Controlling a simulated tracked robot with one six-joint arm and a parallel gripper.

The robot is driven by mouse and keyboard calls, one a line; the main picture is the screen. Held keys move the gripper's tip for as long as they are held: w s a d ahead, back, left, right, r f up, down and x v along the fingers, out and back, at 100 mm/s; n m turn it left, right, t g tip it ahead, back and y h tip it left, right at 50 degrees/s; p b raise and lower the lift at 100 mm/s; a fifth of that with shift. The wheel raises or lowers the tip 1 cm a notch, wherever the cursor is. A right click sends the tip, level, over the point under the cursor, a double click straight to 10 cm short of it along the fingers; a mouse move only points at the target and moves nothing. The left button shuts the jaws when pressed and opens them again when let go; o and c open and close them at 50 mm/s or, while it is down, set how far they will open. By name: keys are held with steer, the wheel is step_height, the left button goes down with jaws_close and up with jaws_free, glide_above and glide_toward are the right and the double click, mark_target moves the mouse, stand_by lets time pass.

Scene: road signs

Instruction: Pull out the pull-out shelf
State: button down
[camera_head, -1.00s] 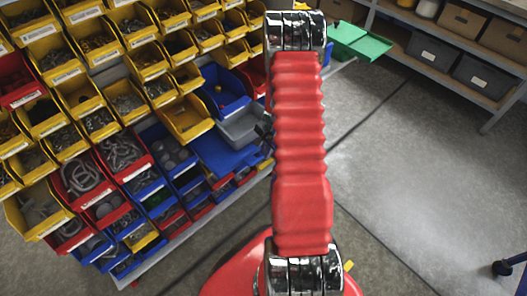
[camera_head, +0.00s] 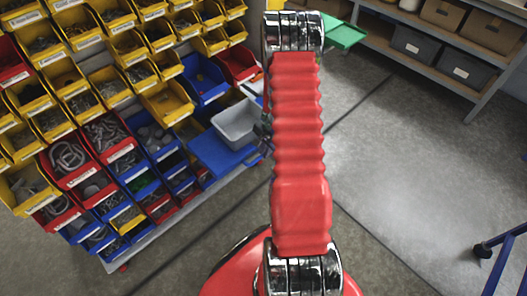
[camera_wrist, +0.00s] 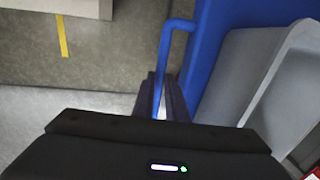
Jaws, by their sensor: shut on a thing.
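The pull-out shelf is a flat blue board (camera_head: 212,152) at the right end of the bin rack in the head view, extended out from it. A grey bin (camera_head: 238,122) sits on it. The wrist view shows the blue shelf (camera_wrist: 216,45) and the grey bin (camera_wrist: 240,80) close up on the right. The shelf's blue bar handle (camera_wrist: 166,45) runs down between the dark fingers of my gripper (camera_wrist: 160,95), which are shut on it. In the head view my arm hides most of the gripper.
The rack of yellow, red and blue bins (camera_head: 108,100) fills the left. A shelf unit with boxes (camera_head: 460,60) and a green tray (camera_head: 345,35) stand at the back right. A blue frame (camera_head: 498,250) is at the right edge. Grey floor between is open.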

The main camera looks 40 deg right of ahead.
stand_by(0.3)
steer(key=c, duration=1.8)
jaws_free()
steer(key=shift+o, duration=0.2)
steer(key=shift+r, duration=0.15)
step_height(320, 180, up, 13)
steer(key=s, duration=0.2)
steer(key=shift+s, duration=0.3)
